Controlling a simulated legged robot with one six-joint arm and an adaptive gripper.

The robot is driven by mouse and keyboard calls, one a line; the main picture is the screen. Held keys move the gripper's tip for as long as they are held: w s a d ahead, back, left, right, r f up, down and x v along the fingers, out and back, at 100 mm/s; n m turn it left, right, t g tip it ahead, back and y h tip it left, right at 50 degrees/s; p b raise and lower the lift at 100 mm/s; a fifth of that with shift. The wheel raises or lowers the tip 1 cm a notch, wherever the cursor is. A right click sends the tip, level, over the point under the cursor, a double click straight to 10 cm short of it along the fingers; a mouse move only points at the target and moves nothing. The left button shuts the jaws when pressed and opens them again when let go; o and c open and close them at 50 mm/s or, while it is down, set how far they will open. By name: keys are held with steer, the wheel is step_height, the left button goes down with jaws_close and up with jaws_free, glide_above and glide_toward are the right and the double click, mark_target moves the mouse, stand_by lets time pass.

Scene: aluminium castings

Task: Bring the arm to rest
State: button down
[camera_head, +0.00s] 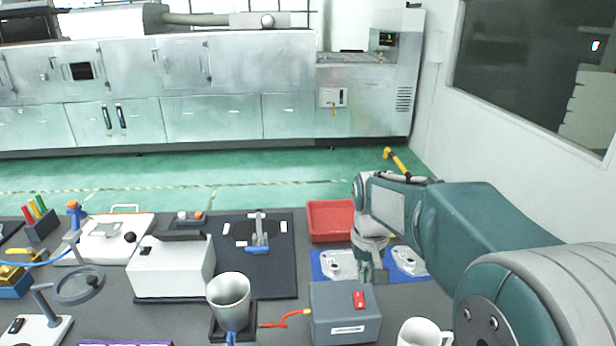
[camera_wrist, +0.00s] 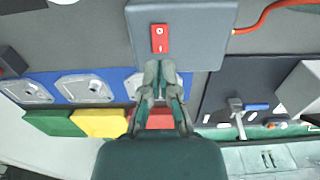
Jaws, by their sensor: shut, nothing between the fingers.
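My gripper (camera_head: 373,275) hangs from the arm at the right, fingers pointing down, above the table behind the grey box. In the wrist view my gripper (camera_wrist: 161,72) has its fingertips together with nothing between them, in front of the grey box with the red switch (camera_wrist: 143,50). The same grey box (camera_head: 330,328) stands at the front in the head view. Metal castings (camera_head: 337,264) lie on a blue mat (camera_head: 317,258) on both sides of my gripper. The castings (camera_wrist: 84,88) also show in the wrist view; my gripper partly hides one.
A red bin (camera_head: 330,232) stands behind the mat; green (camera_wrist: 55,124) and yellow (camera_wrist: 100,123) bins show beside it in the wrist view. A grey cup (camera_head: 229,290), white box (camera_head: 172,272) and white mug (camera_head: 420,333) stand nearby. A black mat (camera_head: 275,285) has some bare space.

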steer(key=s+r+t, duration=0.2)
steer(key=s, duration=0.8)
steer(key=s+r+t, duration=0.2)
steer(key=s+t, duration=0.1)
steer(key=s, duration=0.7)
steer(key=shift+s+r, duration=0.2)
steer(key=shift+r, duration=0.2)
